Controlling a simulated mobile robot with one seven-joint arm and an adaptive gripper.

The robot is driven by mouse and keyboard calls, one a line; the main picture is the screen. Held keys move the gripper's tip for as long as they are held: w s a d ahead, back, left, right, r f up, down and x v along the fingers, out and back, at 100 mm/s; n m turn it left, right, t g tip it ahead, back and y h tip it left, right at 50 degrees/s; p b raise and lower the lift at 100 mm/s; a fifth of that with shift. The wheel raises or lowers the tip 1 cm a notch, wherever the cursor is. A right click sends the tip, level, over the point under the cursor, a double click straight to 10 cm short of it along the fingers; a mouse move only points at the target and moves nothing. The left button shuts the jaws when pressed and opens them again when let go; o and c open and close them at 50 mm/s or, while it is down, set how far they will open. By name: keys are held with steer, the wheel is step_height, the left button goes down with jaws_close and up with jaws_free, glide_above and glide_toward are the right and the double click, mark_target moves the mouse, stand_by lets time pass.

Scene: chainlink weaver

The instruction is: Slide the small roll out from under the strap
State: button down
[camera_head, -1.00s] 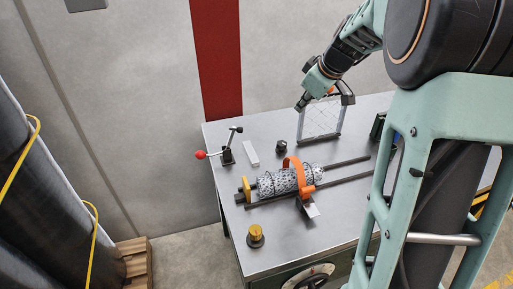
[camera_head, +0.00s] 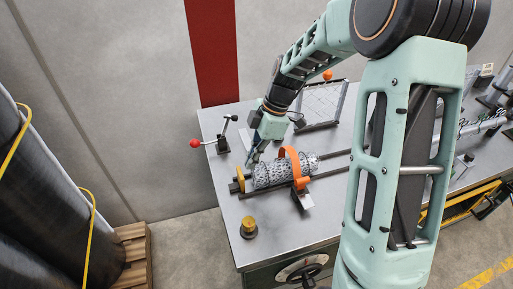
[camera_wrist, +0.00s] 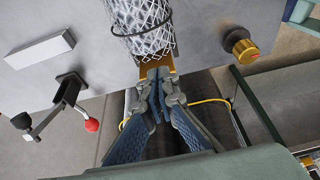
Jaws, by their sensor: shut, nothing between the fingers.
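The small roll (camera_head: 270,175) is a grey wire-mesh cylinder lying on two dark rails (camera_head: 336,169). An orange strap (camera_head: 304,168) arches over it near its right part. A yellow end plate (camera_head: 240,179) stands at its left end. My gripper (camera_head: 251,165) is shut and empty, pointing down beside the roll's left end, behind it in the head view. In the wrist view my gripper's closed tips (camera_wrist: 158,74) are at the yellow plate (camera_wrist: 183,64), just off the end of the mesh roll (camera_wrist: 145,25). I cannot tell whether they touch. The strap is not clearly seen there.
A lever with a red knob (camera_head: 195,143) stands on the table (camera_head: 222,205) to the left. A yellow knob (camera_head: 249,225) is at the front left. A mesh frame (camera_head: 320,104) stands behind. A white block (camera_wrist: 40,50) shows in the wrist view.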

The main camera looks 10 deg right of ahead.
mark_target(270, 166)
steer(key=shift+x, duration=1.25)
steer(key=d, duration=0.3)
steer(key=w+d+b, duration=0.1)
steer(key=d, duration=0.3)
steer(key=shift+w+d, duration=0.2)
steer(key=shift+w, duration=0.05)
steer(key=shift+r, duration=0.1)
